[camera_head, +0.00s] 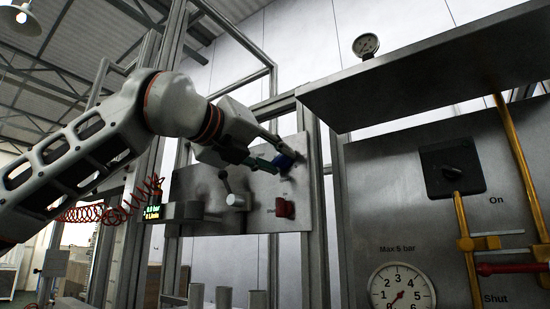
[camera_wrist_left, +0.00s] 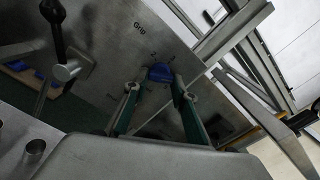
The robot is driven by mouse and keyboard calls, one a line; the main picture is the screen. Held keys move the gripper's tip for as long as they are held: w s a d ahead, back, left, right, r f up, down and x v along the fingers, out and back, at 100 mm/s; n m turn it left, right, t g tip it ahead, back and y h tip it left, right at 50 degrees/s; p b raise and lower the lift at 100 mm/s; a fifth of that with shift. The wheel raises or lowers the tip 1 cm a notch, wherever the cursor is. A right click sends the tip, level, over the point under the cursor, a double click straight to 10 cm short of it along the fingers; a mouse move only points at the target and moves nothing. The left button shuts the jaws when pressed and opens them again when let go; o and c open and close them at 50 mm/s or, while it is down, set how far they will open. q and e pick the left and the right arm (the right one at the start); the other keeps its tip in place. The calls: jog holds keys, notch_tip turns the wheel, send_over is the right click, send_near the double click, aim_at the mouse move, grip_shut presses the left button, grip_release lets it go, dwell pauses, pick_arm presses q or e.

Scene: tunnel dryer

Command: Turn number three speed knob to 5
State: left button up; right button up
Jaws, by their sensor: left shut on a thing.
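A blue knob (camera_head: 286,160) sits high on a metal panel (camera_head: 258,218). My left gripper (camera_head: 276,161) reaches it from the left and is shut on it. In the left wrist view the blue knob (camera_wrist_left: 161,73) lies between the two fingertips of my left gripper (camera_wrist_left: 157,88). The word "Grip" and small scale marks show on the panel beside it. The knob's pointer and exact setting are too small to read. No knob labelled as number three speed can be made out. My right gripper is out of view.
Below the blue knob are a red knob (camera_head: 285,208) and a metal lever (camera_head: 235,200). A green-lit display (camera_head: 153,212) and red coiled hose (camera_head: 118,208) are at left. At right are a black switch (camera_head: 451,168), a pressure gauge (camera_head: 402,289) and yellow pipes under a metal shelf (camera_head: 430,67).

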pick_arm(q)
jog(key=m, duration=0.6)
jog(key=shift+a, duration=0.15)
jog(key=m, duration=0.5)
jog(key=shift+w+m, duration=0.15)
jog(key=shift+m, duration=0.15)
dwell(0.5)
jog(key=o, duration=1.1)
jog(key=shift+a, duration=0.1)
jog(key=v, duration=1.2)
